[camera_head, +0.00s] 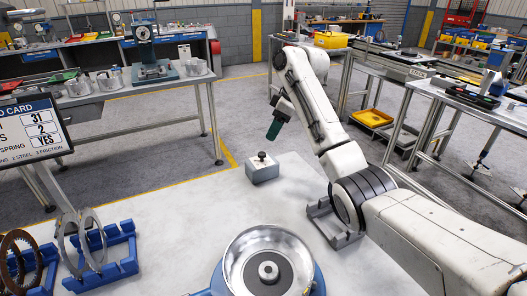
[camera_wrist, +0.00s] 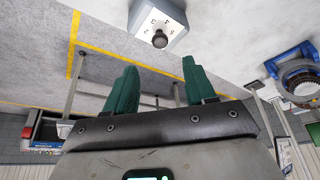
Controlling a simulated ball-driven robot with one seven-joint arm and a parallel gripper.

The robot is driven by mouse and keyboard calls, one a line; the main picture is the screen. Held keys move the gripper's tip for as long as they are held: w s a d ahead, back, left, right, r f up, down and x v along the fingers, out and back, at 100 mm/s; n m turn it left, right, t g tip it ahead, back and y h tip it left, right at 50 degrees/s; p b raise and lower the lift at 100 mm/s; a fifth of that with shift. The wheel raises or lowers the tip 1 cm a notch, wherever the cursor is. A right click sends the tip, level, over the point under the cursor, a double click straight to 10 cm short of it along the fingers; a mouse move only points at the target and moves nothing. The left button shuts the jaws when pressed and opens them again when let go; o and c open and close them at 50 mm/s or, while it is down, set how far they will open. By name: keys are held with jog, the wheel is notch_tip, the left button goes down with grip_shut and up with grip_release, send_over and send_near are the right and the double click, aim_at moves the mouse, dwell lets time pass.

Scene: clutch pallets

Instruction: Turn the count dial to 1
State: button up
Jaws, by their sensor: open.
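The count dial (camera_head: 262,169) is a small grey box with a black knob on top, standing on the white table left of my arm. In the wrist view the count dial (camera_wrist: 158,18) is near the top edge, its numerals upside down around the dark knob (camera_wrist: 160,39). I cannot tell which numeral the knob points to. My gripper (camera_head: 275,130) has green fingers and hangs above and just beyond the dial, apart from it. In the wrist view my gripper (camera_wrist: 160,80) is open, with nothing between its fingers.
A blue fixture with a silver bowl (camera_head: 240,245) stands at the table's front. Blue racks hold metal rings (camera_head: 92,240) and brown discs (camera_head: 18,258) at the left. A card (camera_head: 30,130) reads 31, 2 and YES. A grey cradle (camera_head: 322,222) sits beside my arm. The table around the dial is clear.

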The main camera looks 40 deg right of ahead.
aim_at(262, 154)
jog(key=x, duration=0.9)
jog(key=shift+w+f+p, duration=0.1)
jog(key=shift+f+p, duration=0.15)
jog(key=shift+p, duration=0.05)
jog(key=shift+c, duration=0.4)
grip_shut()
